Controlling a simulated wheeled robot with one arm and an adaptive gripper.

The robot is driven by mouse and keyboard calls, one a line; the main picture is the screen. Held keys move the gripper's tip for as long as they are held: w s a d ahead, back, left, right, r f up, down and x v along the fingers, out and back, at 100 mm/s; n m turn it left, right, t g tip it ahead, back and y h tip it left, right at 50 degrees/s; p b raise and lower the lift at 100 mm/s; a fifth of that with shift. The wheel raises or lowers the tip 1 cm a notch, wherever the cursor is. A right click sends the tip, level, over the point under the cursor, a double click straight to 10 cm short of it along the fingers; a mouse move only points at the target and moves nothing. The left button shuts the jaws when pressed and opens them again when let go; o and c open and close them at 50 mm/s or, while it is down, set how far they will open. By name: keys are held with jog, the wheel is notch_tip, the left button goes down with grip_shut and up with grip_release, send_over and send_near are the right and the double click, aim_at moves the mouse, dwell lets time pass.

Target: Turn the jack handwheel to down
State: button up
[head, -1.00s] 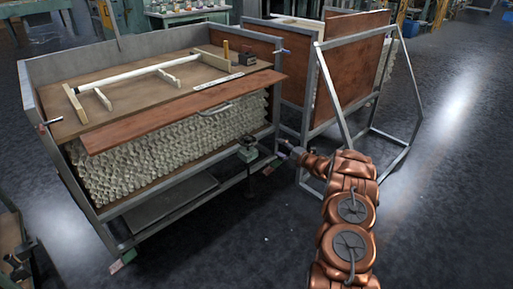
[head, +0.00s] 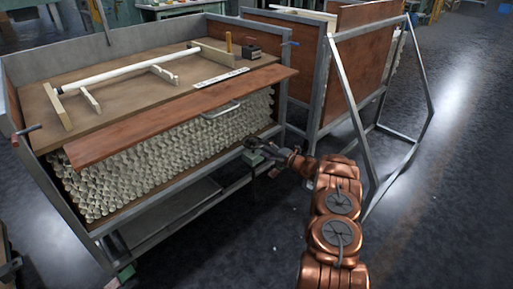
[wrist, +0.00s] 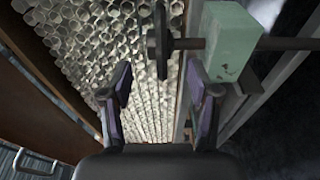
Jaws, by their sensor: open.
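The jack handwheel (head: 255,142) is a small dark wheel on a green jack block (head: 270,153), at the front right of the tube cart in the head view. In the wrist view the handwheel (wrist: 161,40) shows edge-on on a dark shaft, with the green block (wrist: 228,42) to its right. My gripper (wrist: 160,98) is open and empty. Its two fingers stand apart, and the wheel is beyond their tips, roughly in line with the gap. In the head view my gripper (head: 282,154) is close beside the jack; contact cannot be told.
A metal frame (head: 352,100) with brown panels stands at right, near my arm. Open dark floor (head: 430,220) lies at the right.

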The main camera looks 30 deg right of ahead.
aim_at(259, 145)
jog(key=x, duration=0.3)
jog(key=shift+d+f+b, duration=0.2)
jog(key=shift+b, duration=0.2)
jog(key=shift+w+a+r, duration=0.15)
jog(key=shift+w+a, duration=0.05)
jog(key=shift+w, duration=0.25)
jog(key=c, duration=1.1)
jog(key=shift+a, duration=0.3)
grip_shut()
jog(key=shift+d, duration=0.15)
